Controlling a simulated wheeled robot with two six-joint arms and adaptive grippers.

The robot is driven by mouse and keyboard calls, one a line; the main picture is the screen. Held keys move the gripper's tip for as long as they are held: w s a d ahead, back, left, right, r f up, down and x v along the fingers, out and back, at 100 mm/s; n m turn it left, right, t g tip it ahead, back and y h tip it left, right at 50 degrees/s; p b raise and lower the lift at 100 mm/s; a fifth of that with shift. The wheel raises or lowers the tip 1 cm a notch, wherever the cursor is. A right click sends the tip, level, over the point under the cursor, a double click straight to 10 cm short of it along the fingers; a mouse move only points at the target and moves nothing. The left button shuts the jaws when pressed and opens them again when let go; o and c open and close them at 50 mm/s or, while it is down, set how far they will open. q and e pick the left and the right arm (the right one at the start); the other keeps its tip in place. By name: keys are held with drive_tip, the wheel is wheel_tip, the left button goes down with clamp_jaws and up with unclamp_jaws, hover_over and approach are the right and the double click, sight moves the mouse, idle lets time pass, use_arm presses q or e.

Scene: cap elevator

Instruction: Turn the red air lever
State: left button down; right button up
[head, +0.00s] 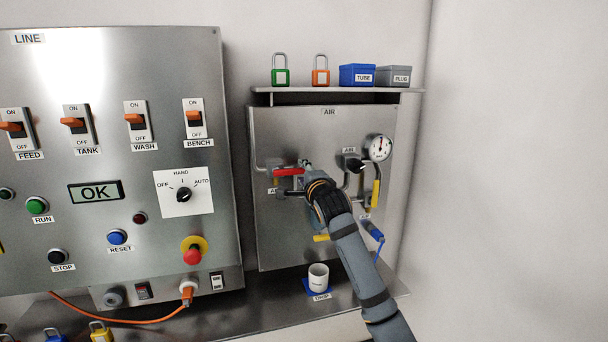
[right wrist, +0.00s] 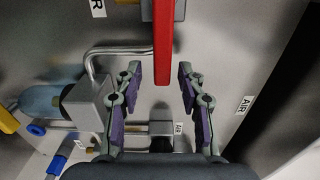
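The red air lever (head: 287,172) lies roughly level on the pipe at the left of the AIR panel (head: 280,235). In the right wrist view, the red lever (right wrist: 164,40) hangs in from the top edge, its end between my fingertips. My right gripper (right wrist: 160,73) is open, with a gap on each side of the lever. In the head view, my right gripper (head: 307,170) is at the lever's right end, its fingers partly hidden by my own wrist. My left gripper is not in view.
A gauge (head: 380,147) and a yellow lever (head: 376,192) sit right of my wrist. A shelf above holds padlocks and a blue TUBE box (head: 357,74). A white cup (head: 318,276) stands on the ledge below. The switch panel (head: 120,190) is at left.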

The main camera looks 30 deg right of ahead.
drive_tip(key=v, duration=1.2)
